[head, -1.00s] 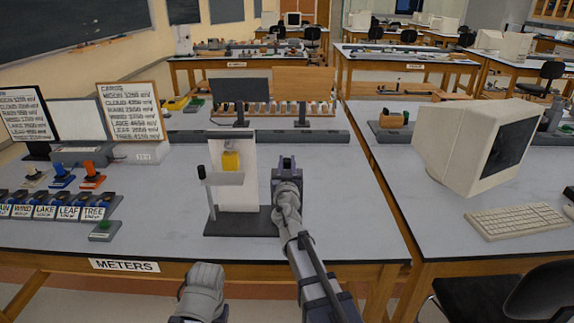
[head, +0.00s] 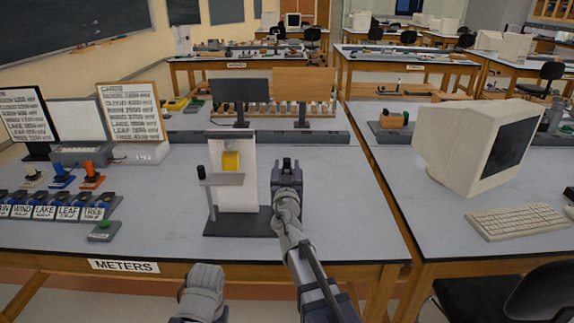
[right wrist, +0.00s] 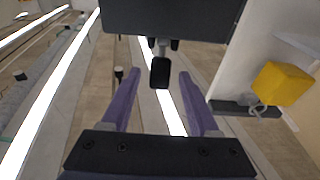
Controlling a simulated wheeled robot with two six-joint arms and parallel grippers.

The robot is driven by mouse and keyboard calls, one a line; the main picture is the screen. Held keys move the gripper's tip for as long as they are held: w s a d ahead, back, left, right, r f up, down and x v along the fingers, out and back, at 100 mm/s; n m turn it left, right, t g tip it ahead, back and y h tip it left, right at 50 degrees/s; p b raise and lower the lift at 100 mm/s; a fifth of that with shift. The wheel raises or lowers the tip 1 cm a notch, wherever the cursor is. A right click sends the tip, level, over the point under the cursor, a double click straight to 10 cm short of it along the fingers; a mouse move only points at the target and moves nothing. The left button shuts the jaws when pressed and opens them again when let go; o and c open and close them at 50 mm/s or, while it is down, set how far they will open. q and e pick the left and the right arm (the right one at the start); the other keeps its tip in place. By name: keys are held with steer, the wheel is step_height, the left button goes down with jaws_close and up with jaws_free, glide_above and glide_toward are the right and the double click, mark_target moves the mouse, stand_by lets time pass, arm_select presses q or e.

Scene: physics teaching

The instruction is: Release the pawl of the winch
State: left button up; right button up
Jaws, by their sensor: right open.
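The winch stands near the front of the meters table. It has a white upright panel (head: 244,178), a dark base (head: 240,222), a grey shelf (head: 227,180) and a black knob (head: 201,172) at its left. A yellow block (head: 231,161) is in front of the panel; it also shows in the right wrist view (right wrist: 283,83), with a hook. My right gripper (head: 287,165) is open just right of the panel. In the right wrist view a black-tipped lever (right wrist: 160,72) appears between its open purple fingers (right wrist: 155,85), with gaps on both sides; I cannot tell whether it is the pawl.
A row of labelled switches (head: 62,208) and a small box with a green button (head: 103,232) are at the left. A long grey bar (head: 300,137) runs behind the winch. The tabletop (head: 345,210) right of my gripper is clear.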

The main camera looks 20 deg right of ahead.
steer(key=v, duration=0.5)
steer(key=shift+s+b, duration=0.3)
steer(key=shift+b, duration=0.05)
steer(key=s+f+m+g+h, duration=0.25)
steer(key=s+f+g, duration=0.75)
steer(key=f, duration=0.5)
steer(key=s+a+f+n+g+y, duration=0.3)
steer(key=s+a+f+n+g, duration=0.1)
steer(key=s+a, duration=0.3)
steer(key=s+a+f+n+g+y, duration=0.3)
steer(key=s+a+f+n+g, duration=0.2)
steer(key=s+a, duration=0.3)
steer(key=s+f, duration=0.1)
steer(key=s, duration=0.1)
steer(key=shift+s+f+y, duration=0.2)
steer(key=shift+s+y, duration=0.1)
steer(key=shift+y, duration=0.05)
